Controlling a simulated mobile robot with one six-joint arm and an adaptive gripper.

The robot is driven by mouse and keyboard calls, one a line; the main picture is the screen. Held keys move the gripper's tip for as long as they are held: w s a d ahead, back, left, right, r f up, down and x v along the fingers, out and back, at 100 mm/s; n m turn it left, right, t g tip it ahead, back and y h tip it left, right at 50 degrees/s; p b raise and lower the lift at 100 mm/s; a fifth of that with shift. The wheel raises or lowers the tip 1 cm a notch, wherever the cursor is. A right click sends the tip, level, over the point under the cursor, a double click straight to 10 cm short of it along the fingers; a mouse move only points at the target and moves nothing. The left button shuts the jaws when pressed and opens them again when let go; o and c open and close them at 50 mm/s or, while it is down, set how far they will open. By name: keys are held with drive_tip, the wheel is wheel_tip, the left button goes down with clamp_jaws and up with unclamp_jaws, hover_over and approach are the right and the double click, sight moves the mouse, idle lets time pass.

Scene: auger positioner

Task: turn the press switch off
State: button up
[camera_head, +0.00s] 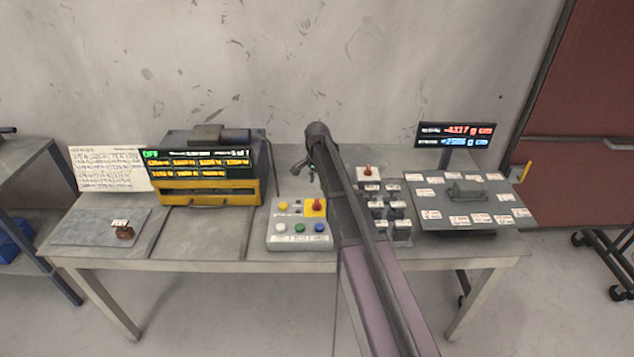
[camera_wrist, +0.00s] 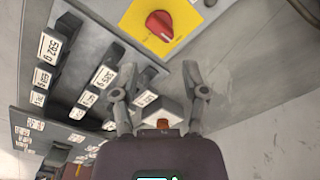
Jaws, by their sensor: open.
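The frames do not show which control is the press switch. A red rotary knob (camera_head: 317,204) sits on a yellow plate of the grey button box (camera_head: 300,241); the knob also shows at the top of the wrist view (camera_wrist: 160,24). A small pale box with an orange-red switch (camera_head: 368,171) stands right of my arm; the switch also shows between my fingers in the wrist view (camera_wrist: 162,124). My gripper (camera_head: 307,169) is open and empty above the table, behind the button box. Its spread fingers (camera_wrist: 160,100) touch neither control.
Several labelled blocks (camera_head: 377,208) stand right of my arm, near a labelled plate (camera_head: 430,200) and a display (camera_head: 456,134). A yellow-black machine (camera_head: 207,190) at left has a screen reading OFF. A stamp-like piece (camera_head: 124,231) lies on a grey plate.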

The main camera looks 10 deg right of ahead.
drive_tip(key=shift+r+p, duration=2.2)
drive_tip(key=shift+r, duration=0.35)
drive_tip(key=s+f+n+b, duration=0.3)
drive_tip(key=s+n, duration=0.2)
drive_tip(key=s, duration=0.9)
drive_tip(key=s+f+n+b, duration=0.3)
drive_tip(key=s+n, duration=0.2)
drive_tip(key=s, duration=1)
drive_tip(key=shift+n, duration=0.4)
drive_tip(key=shift+s, duration=0.5)
